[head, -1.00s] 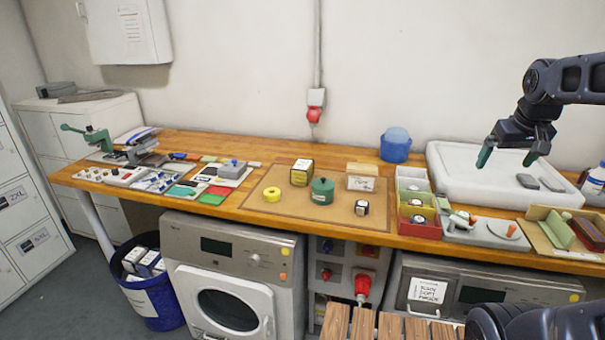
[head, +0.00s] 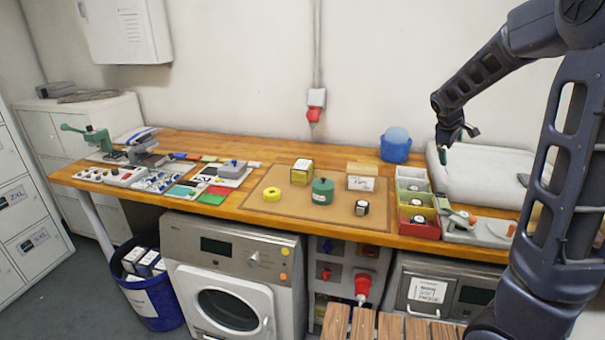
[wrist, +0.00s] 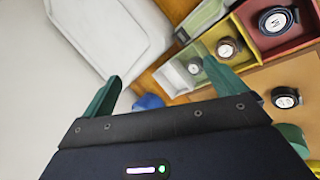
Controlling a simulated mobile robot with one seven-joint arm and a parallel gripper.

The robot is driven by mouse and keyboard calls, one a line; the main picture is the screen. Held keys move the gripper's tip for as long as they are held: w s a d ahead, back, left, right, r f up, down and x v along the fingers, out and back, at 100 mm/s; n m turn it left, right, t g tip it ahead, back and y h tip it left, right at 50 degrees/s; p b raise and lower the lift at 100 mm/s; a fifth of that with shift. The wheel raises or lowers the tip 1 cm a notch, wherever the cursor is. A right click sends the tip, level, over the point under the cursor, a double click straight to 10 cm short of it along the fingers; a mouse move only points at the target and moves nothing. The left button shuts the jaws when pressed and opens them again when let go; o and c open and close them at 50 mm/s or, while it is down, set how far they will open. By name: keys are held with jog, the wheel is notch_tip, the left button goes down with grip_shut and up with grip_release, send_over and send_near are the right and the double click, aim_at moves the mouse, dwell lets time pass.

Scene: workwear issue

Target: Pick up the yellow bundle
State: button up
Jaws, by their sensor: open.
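Two yellow things lie on the brown mat in the head view: a yellow ring-shaped roll (head: 272,194) at the left and a small yellow block with dark markings and a pale top (head: 301,172) behind it. I cannot tell for sure which is the yellow bundle. Neither shows clearly in the wrist view. My gripper (head: 457,143) is open and empty, raised above the bench's right part, well to the right of both. Its green fingers (wrist: 165,82) stand apart in the wrist view, with nothing between them.
A green round container (head: 322,191), a dark and white roll (head: 361,208) and a card-fronted box (head: 361,182) share the mat. Right of it stand coloured bins (head: 424,230) holding rolls. A blue tub (head: 396,146) stands behind. Tools and trays fill the bench's left.

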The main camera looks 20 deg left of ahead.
jog(key=w+a+n+t+h, duration=0.15)
jog(key=w+a+n, duration=0.25)
jog(key=a, duration=0.4)
jog(key=w+a+n+t, duration=0.3)
jog(key=w+a+n, duration=0.1)
jog(key=a, duration=0.4)
jog(key=w+a+n+t+h, duration=0.1)
jog(key=w+a+n+t, duration=0.1)
jog(key=w+a+n, duration=0.4)
jog(key=s+a+r+n+t+y, duration=0.2)
jog(key=s+a+r+n, duration=0.15)
jog(key=a, duration=0.75)
jog(key=s+a+r+n+t+y, duration=0.2)
jog(key=s+a+r+n, duration=0.15)
jog(key=a, duration=0.85)
jog(key=s+a+r+n+t+y, duration=0.2)
jog(key=s+a+n, duration=0.2)
jog(key=a, duration=0.7)
send_over(298, 176)
jog(key=s, duration=0.2)
notch_tip(298, 176, down, 23)
jog(key=f, duration=0.7)
jog(key=shift+s+a+f, duration=0.1)
jog(key=shift+s+f, duration=0.1)
jog(key=shift+f, duration=0.2)
jog(key=shift+w+f, duration=0.15)
jog(key=shift+f, duration=0.15)
jog(key=shift+w, duration=3.65)
